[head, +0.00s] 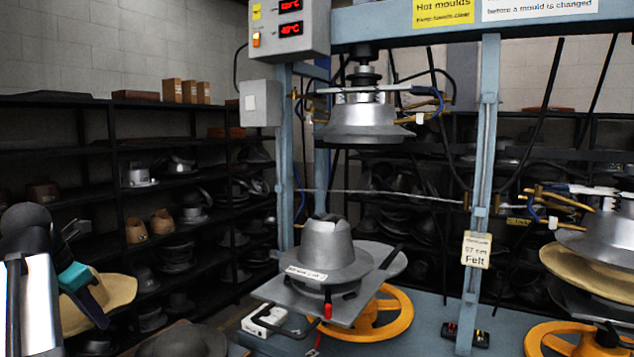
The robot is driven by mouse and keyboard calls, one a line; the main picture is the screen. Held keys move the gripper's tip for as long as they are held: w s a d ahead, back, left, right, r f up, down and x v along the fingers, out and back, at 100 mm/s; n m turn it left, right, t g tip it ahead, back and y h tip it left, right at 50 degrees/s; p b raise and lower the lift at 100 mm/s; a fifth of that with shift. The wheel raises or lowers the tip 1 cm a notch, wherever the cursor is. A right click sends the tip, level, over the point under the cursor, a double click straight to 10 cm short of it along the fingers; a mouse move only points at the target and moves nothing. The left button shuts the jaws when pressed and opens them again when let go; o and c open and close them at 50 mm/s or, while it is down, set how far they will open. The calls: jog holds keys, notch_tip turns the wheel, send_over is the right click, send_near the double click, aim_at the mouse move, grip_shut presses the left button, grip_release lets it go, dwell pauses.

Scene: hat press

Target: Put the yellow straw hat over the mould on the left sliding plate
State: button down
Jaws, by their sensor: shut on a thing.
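The yellow straw hat (118,292) is at the lower left of the head view, held in the air. My gripper (95,303) is shut on it; its dark fingers cross the near part of the hat and hide some of it. The left mould (328,243) is a grey metal hat shape with a bare crown and a wide brim, right of the hat. It sits on the left sliding plate (285,297), which is pulled out in front of the press frame. A clear gap separates the hat from the mould.
The upper die (360,120) hangs above and behind the mould. A blue post (480,180) stands right of it. A yellow handwheel (385,312) and a red-tipped lever (328,305) are by the plate. Dark shelves (120,150) line the back left. Another press mould (600,238) is at right.

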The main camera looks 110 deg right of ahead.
jog(key=w+d+r+p, duration=0.1)
jog(key=d+r+p, duration=0.2)
jog(key=r+p, duration=0.2)
jog(key=w+d+r+n+p, duration=0.1)
jog(key=w+d+r+p, duration=0.1)
jog(key=r+p, duration=0.3)
jog(key=w+d+r+p, duration=0.1)
jog(key=d+r+p, duration=0.2)
jog(key=r, duration=0.7)
jog(key=shift+w+d+r+h+p, duration=0.2)
jog(key=shift+d+r+h+p, duration=0.15)
jog(key=shift+p, duration=0.9)
